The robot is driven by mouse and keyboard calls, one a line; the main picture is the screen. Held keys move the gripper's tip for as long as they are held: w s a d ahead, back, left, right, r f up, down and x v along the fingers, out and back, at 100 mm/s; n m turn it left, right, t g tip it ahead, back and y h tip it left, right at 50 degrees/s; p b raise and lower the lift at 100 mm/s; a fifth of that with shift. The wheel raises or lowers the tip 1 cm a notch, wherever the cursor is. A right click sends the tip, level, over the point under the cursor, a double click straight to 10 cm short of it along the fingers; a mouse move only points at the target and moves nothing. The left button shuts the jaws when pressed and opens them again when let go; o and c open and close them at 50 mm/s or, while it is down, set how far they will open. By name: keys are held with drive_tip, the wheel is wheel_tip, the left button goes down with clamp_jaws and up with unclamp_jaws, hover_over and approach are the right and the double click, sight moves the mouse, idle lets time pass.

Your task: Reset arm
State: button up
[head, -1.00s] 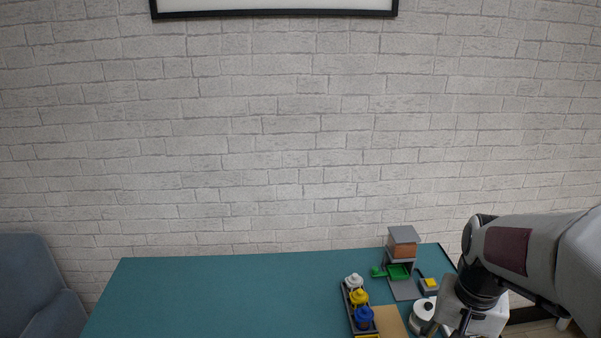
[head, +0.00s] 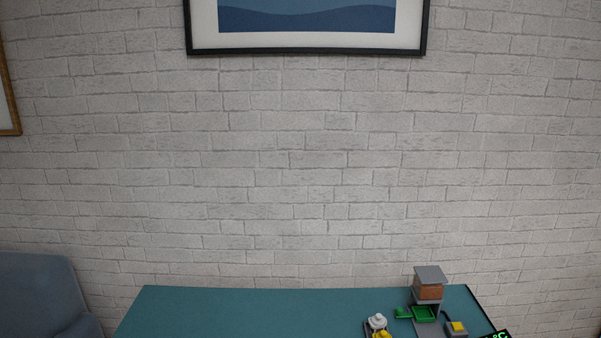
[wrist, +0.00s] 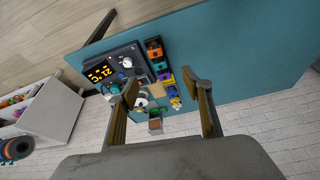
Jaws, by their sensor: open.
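My gripper (wrist: 163,108) shows in the wrist view with its two fingers wide apart and nothing between them. It is raised well above the teal table (wrist: 235,45), and the objects on the table look small below it. In the head view neither my arm nor my gripper is in the picture.
The table (head: 250,312) carries a grey stand with a brown block (head: 428,291), a green tray (head: 424,313) and a white-knobbed piece (head: 377,322). The wrist view shows a dark device with a yellow display (wrist: 101,73) and a white shelf (wrist: 50,115). The table's left part is bare.

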drive_tip(key=shift+n+t, duration=0.7)
drive_tip(key=shift+t, duration=0.2)
drive_tip(key=shift+s+a+r, duration=0.4)
drive_tip(key=shift+a+r, duration=0.3)
drive_tip(key=shift+r, duration=0.05)
drive_tip(key=shift+s+a+r, duration=0.4)
drive_tip(key=shift+a+r, duration=0.3)
